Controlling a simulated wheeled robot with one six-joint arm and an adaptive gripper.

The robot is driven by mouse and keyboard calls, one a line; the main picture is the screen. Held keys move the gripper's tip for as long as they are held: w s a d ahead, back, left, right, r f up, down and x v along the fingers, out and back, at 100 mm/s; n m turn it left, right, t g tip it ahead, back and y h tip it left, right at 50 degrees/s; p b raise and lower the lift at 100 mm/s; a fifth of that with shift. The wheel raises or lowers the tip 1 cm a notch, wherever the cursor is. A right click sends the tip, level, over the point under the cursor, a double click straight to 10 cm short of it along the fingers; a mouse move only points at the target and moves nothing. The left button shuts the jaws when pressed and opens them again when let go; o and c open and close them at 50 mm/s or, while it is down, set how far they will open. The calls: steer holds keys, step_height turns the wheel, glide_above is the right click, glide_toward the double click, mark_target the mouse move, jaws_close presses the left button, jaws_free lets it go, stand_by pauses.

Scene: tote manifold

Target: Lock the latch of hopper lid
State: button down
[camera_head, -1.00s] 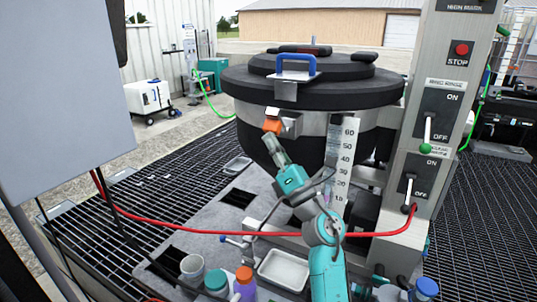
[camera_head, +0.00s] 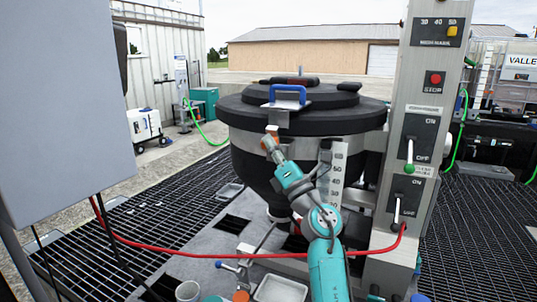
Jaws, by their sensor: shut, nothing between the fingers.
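The hopper lid (camera_head: 345,118) is a dark round cover with a blue handle (camera_head: 287,90) on the hopper (camera_head: 250,165). A metal tab (camera_head: 280,116) hangs from the lid's front rim. Below it is the latch (camera_head: 268,142), with an orange part showing; the fingers and wrist hide most of it. My gripper (camera_head: 272,147) is shut and empty, at the front of the latch. I cannot tell whether it touches it.
A control column (camera_head: 410,90) with switches and a stop button stands right of the hopper. A red hose (camera_head: 200,252) crosses in front. A white tray (camera_head: 280,290) and cups sit at the lower edge. A grey panel (camera_head: 65,100) fills the left.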

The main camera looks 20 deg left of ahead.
steer(key=shift+w+r, duration=0.55)
steer(key=shift+r, duration=0.05)
steer(key=shift+w+r, duration=0.1)
stand_by(0.5)
